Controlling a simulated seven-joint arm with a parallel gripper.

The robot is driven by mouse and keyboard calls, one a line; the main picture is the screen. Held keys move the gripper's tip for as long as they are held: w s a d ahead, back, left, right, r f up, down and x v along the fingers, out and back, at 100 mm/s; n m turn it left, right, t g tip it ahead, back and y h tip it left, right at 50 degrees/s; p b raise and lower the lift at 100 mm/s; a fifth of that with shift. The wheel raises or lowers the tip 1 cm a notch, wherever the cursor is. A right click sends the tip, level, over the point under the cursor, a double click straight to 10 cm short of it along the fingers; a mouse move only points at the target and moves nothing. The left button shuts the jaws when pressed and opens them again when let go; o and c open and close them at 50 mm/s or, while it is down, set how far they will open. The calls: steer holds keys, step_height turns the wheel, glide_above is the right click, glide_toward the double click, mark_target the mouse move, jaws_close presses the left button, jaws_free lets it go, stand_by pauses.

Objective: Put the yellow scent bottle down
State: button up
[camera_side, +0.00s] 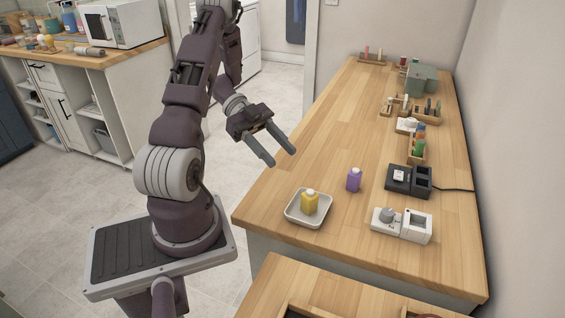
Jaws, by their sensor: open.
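The yellow scent bottle (309,203) stands upright in a small white tray (293,214) near the front left of the wooden counter. A purple bottle (354,180) stands on the bare counter, to the right of and behind the tray. My gripper (283,157) is open and empty. It hangs in the air at the counter's left edge, up and to the left of the yellow bottle and apart from it.
A white device (402,224) with a knob stands right of the tray. A black device (408,182) with a cable lies behind it. Wooden holders with small items (416,149) line the right side. The counter's middle (335,125) is clear.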

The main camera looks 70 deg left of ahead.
steer(key=w+r+t+y, duration=0.2)
steer(key=w+y, duration=0.1)
steer(key=w, duration=0.4)
steer(key=w+r+t+y, duration=0.2)
steer(key=w+r+y, duration=0.1)
steer(key=w, duration=0.3)
steer(key=w+r+n+t+y, duration=0.2)
steer(key=w+r+n+y, duration=0.15)
steer(key=r, duration=0.25)
steer(key=w+r+n+t+y, duration=0.1)
steer(key=w+r+n+y, duration=0.1)
steer(key=r+y, duration=0.35)
steer(key=s+d+n+g+h, duration=0.1)
steer(key=s+d+n+g, duration=0.2)
steer(key=s+d, duration=0.6)
steer(key=s+d+f+n+g+h, duration=0.1)
steer(key=s+d+n+g, duration=0.2)
steer(key=s+d, duration=0.6)
steer(key=s+n, duration=0.2)
steer(key=s, duration=0.6)
steer(key=shift+s+d+f, duration=0.15)
steer(key=shift+s+f, duration=0.15)
